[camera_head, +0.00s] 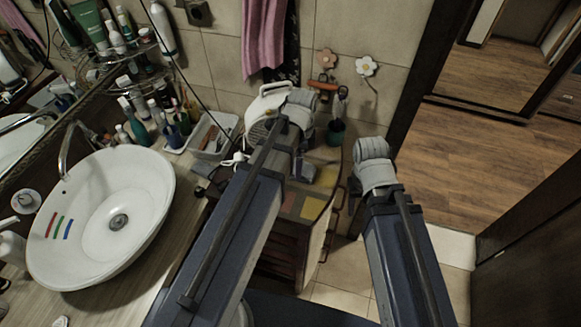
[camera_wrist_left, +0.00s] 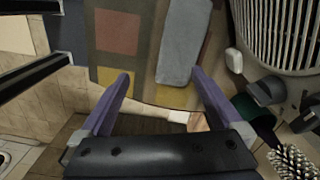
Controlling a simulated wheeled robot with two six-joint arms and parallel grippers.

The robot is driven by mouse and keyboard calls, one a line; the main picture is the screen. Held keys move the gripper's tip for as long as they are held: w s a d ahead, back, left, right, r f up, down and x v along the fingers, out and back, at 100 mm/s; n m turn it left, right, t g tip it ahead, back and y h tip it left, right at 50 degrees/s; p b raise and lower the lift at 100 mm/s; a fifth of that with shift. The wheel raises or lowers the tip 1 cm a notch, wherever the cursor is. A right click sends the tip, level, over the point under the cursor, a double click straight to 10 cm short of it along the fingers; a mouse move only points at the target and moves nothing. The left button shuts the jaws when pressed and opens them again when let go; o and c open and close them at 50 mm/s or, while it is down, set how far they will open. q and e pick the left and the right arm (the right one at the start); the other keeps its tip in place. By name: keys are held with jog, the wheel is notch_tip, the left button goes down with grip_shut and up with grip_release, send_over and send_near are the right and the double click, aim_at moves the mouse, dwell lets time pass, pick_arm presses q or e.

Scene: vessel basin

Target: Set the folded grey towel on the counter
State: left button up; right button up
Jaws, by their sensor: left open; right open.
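The folded grey towel (camera_wrist_left: 185,42) lies flat on a cabinet top with coloured squares (camera_wrist_left: 118,68) in the left wrist view. In the head view it is a small grey patch (camera_head: 327,175), partly hidden by my left arm. My left gripper (camera_wrist_left: 160,73) is open and empty, its purple fingers spread just short of the towel. My right gripper (camera_head: 355,185) is open, mostly hidden by its own arm, by the cabinet's right edge. The wooden counter (camera_head: 185,245) runs along the left, around the basin.
A white basin (camera_head: 100,215) takes up much of the counter. A pale tray (camera_head: 213,135) of small items and several bottles stand behind it. A white fan heater (camera_head: 262,105) and a green cup (camera_head: 335,132) stand at the cabinet's back. Open floor (camera_head: 490,120) lies right.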

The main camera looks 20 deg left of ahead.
pick_arm(q)
jog(key=w+a+m, duration=0.2)
jog(key=a+m, duration=0.1)
jog(key=shift+w+a+r, duration=0.15)
jog(key=shift+w+r, duration=0.05)
jog(key=shift+w, duration=0.2)
jog(key=shift+f+b, duration=1.2)
jog(key=shift+f, duration=0.15)
jog(key=shift+f, duration=0.1)
jog(key=f+b, duration=0.5)
jog(key=shift+w+d, duration=0.15)
jog(key=shift+d, duration=0.2)
jog(key=shift+c, duration=0.4)
jog(key=c, duration=1.2)
